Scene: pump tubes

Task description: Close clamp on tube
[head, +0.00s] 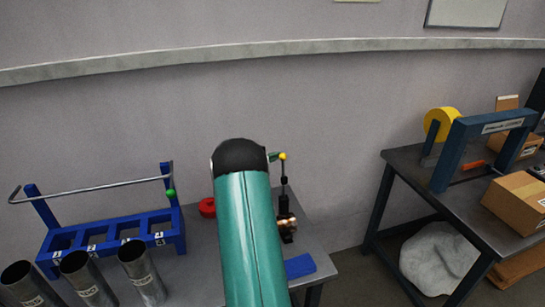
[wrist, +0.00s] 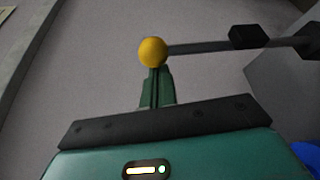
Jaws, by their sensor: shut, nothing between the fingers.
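A clamp with a dark lever (head: 284,180) stands upright at the right part of the bench. The lever ends in a yellow ball knob (head: 283,156). A copper-coloured piece (head: 287,223) sits low at the clamp; whether it is a tube end is unclear. In the wrist view the yellow knob (wrist: 152,52) lies at the tips of my green fingers, and the dark lever (wrist: 205,47) runs to the right. My gripper (wrist: 155,73) is shut and empty, its tips at or beside the knob. Contact is unclear. In the head view my gripper (head: 274,155) is small, left of the knob.
A blue rack (head: 105,233) with a metal bar and several grey tubes (head: 141,271) stand on the left. A red ring (head: 207,207) and a blue block (head: 299,266) lie near my arm. A second table (head: 415,170) at right holds boxes and a yellow roll.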

